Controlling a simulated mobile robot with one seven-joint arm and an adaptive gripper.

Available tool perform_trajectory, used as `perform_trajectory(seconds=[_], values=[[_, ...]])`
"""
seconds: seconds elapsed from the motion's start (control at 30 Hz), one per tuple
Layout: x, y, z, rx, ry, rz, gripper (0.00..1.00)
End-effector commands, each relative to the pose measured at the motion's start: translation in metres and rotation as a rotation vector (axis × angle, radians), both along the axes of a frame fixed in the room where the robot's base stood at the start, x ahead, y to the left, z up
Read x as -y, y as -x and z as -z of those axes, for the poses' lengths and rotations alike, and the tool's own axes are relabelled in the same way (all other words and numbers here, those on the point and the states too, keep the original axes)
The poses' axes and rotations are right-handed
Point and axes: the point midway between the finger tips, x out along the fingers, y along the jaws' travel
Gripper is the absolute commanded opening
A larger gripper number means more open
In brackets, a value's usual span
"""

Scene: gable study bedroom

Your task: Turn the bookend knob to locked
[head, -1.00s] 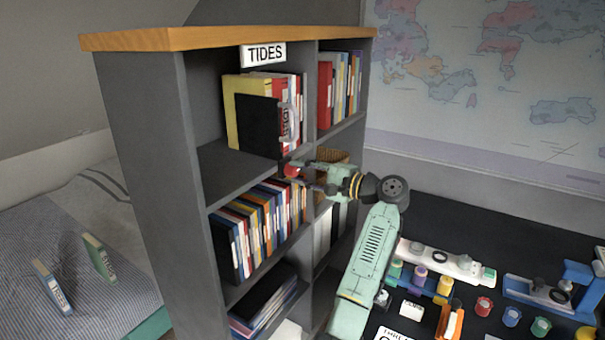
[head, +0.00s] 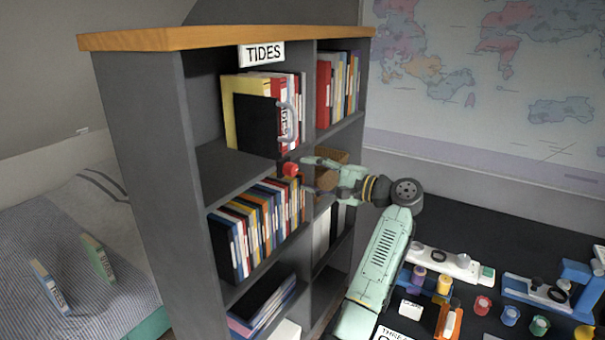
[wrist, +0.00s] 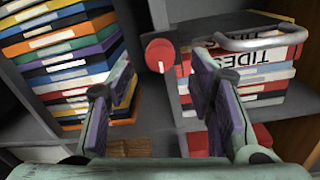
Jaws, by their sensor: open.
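The red knob (head: 290,169) sits at the front edge of the shelf under the TIDES books, near the middle upright. In the wrist view the knob (wrist: 159,55) shows a pale mark on its face. The black bookend (head: 257,125) stands against the books, with a grey curved handle (head: 293,120) in front of them. My gripper (head: 308,176) is open and empty, to the right of the knob and apart from it. In the wrist view its two purple-padded fingers (wrist: 165,112) are spread, with the knob beyond the gap between them.
The grey bookcase (head: 147,150) holds several rows of books. A wicker basket (head: 331,172) sits in the compartment behind my gripper. The dark desk (head: 470,225) at right carries coloured jars and a microscope-like blue stand (head: 580,285).

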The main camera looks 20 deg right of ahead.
Motion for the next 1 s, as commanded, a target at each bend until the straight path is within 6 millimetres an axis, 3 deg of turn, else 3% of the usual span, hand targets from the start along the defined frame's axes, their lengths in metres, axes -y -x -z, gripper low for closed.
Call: perform_trajectory(seconds=[0.2, 0.4, 1.0], values=[[0.031, 0.038, -0.002, 0.0, -0.001, 0.003, 0.48], [0.049, 0.062, -0.003, -0.001, 0.0, 0.002, 0.48], [0.054, 0.069, -0.003, -0.001, -0.001, 0.0, 0.48]])
